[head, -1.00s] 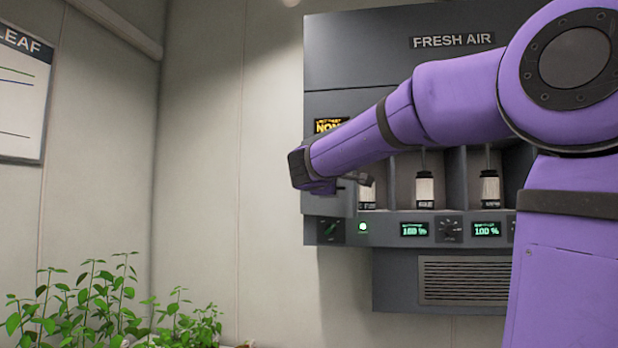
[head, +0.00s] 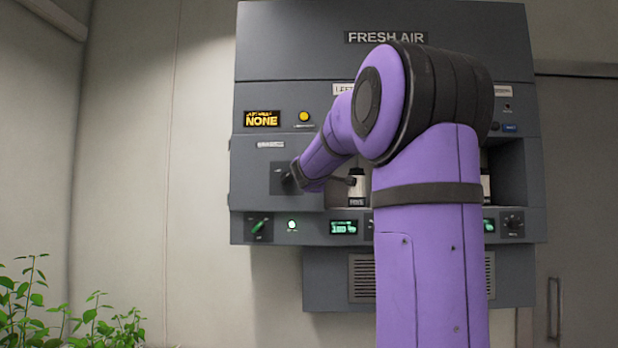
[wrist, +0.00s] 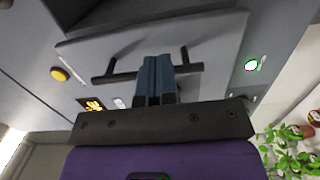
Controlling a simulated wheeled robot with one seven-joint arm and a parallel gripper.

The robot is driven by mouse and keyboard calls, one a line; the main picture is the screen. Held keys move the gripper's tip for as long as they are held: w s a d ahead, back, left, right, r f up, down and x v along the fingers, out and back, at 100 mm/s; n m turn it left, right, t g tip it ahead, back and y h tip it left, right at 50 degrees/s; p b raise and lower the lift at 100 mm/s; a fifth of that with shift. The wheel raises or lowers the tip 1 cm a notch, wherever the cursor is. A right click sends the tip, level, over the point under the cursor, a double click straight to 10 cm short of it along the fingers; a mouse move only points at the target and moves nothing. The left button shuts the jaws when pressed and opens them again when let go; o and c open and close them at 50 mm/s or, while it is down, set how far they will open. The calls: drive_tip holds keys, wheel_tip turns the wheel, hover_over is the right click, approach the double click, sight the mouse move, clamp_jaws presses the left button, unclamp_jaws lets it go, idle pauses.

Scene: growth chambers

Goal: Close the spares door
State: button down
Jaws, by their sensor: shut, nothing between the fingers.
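The spares door (head: 310,197) is a grey panel with a small, unreadable label at the lower left of the FRESH AIR cabinet. It covers the leftmost part of the bay row. It also shows in the wrist view (wrist: 215,45), with a dark bar handle (wrist: 190,68) on its face. Its edge seems to stand a little proud of the cabinet; I cannot tell how flush it is. My gripper (wrist: 158,72) is shut and empty, its blue fingers over the middle of the handle. Contact cannot be told. In the head view, my arm hides part of the door and most of the fingers.
A sample bottle (head: 358,188) stands in the open bay right of the door. A yellow button (head: 304,116), a NONE display (head: 262,119) and a green switch (head: 259,226) surround the door. Plants (head: 70,315) are at lower left. The wall left of the cabinet is clear.

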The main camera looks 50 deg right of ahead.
drive_tip(key=shift+w+d+r, duration=0.15)
drive_tip(key=shift+d, duration=0.25)
drive_tip(key=shift+w+d+r, duration=0.1)
drive_tip(key=shift+d, duration=0.3)
drive_tip(key=shift+d+r, duration=0.1)
